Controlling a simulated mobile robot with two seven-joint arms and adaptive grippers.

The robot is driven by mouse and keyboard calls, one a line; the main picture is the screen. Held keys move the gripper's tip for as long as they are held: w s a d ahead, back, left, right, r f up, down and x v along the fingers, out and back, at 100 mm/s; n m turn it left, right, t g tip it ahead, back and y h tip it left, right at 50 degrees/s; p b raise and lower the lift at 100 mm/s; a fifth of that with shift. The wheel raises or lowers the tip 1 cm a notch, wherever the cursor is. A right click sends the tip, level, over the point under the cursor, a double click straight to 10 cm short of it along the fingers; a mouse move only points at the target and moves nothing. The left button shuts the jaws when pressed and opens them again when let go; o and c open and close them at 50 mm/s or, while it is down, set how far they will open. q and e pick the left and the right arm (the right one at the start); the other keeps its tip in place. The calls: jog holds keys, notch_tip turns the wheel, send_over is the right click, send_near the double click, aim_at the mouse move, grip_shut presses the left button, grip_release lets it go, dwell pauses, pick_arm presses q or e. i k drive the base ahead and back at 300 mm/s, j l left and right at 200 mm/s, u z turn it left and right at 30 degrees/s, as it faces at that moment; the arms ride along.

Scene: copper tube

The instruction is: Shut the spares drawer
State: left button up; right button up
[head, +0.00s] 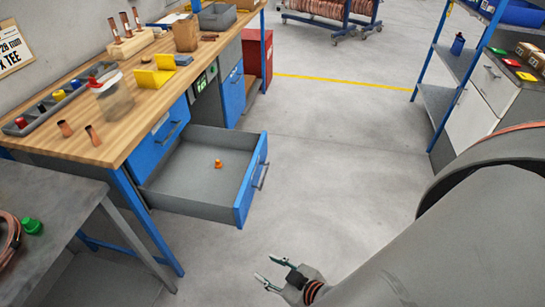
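A blue-fronted drawer (250,178) stands pulled out from under the wooden workbench (120,130). Its grey inside is bare except for a small orange piece (218,163). A dark bar handle (260,175) sits on its front face. My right gripper (269,273) is below and slightly right of the drawer front in the picture, over the floor. Its two fingers are spread, with nothing between them, and it is apart from the drawer. My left gripper does not show. No label saying spares is readable on the drawer.
A closed blue drawer (160,145) is beside the open one. A grey table (60,215) with a green piece (32,225) stands at left. A blue-framed shelf (440,92) and drawer cabinet (490,88) are at right. The floor (335,150) between is clear.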

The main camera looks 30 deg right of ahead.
aim_at(186, 181)
jog(key=z, duration=0.9)
jog(key=i+l+u, duration=0.1)
jog(key=u, duration=0.15)
jog(key=i+l+u, duration=0.25)
jog(key=j, duration=0.1)
